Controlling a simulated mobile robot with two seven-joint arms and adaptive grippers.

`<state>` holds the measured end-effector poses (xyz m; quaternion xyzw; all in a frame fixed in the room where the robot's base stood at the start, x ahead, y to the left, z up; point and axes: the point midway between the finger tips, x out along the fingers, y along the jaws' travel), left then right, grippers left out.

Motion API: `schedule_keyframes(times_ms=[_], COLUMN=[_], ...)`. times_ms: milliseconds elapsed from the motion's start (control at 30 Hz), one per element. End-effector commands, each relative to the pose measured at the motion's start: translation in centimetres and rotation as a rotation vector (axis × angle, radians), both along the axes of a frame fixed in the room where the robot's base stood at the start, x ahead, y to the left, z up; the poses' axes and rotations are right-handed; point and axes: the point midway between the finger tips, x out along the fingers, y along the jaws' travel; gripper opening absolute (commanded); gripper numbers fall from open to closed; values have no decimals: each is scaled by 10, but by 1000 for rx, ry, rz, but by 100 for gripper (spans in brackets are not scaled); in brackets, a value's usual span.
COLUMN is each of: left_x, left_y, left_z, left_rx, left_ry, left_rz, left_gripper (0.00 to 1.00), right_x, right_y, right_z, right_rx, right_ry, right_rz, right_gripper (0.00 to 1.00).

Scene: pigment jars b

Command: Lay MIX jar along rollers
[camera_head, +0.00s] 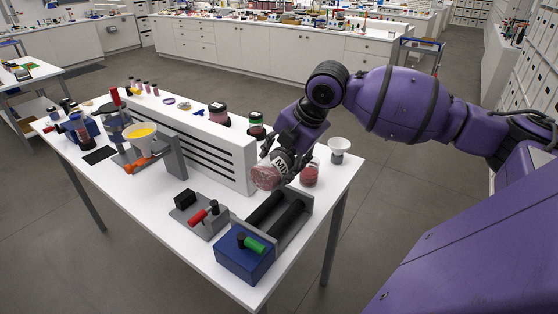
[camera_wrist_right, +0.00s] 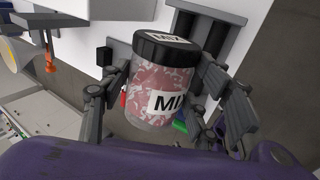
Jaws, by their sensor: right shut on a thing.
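The MIX jar (camera_head: 268,176), clear with pink-and-white contents, is held by my right gripper (camera_head: 287,158) above the back end of the roller machine. In the right wrist view the MIX jar (camera_wrist_right: 167,85) shows its black lid and MIX label between the two fingers of my right gripper (camera_wrist_right: 170,100). The jar is tilted in the head view. The roller machine has two dark rollers (camera_head: 288,220) side by side in a grey frame, with a blue box and green handle (camera_head: 251,244) at its front end. The rollers carry nothing. My left gripper is not in view.
A grey block with a red handle (camera_head: 206,214) stands left of the rollers. A white slotted housing (camera_head: 215,150) runs behind, with jars on top. A red jar (camera_head: 310,173) and a white cup (camera_head: 339,148) stand near the gripper. The table's front left is clear.

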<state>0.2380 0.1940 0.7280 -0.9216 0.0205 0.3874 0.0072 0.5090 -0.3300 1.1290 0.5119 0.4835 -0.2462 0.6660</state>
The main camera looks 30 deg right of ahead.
Motion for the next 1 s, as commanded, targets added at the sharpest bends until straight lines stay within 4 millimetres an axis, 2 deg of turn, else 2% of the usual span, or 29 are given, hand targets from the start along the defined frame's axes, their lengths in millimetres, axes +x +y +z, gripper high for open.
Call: schedule_keyframes(times_ms=[333,700,1000], left_x=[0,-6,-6], left_y=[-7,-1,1], left_z=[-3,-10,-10], left_rx=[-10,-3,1], left_ry=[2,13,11], left_rz=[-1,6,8], left_gripper=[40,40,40], right_x=[-1,-1,0], right_y=[1,0,1], right_z=[-43,-88,-109], right_rx=[2,2,1], right_ry=[7,7,4], right_rz=[0,0,-1], right_gripper=[25,25,25])
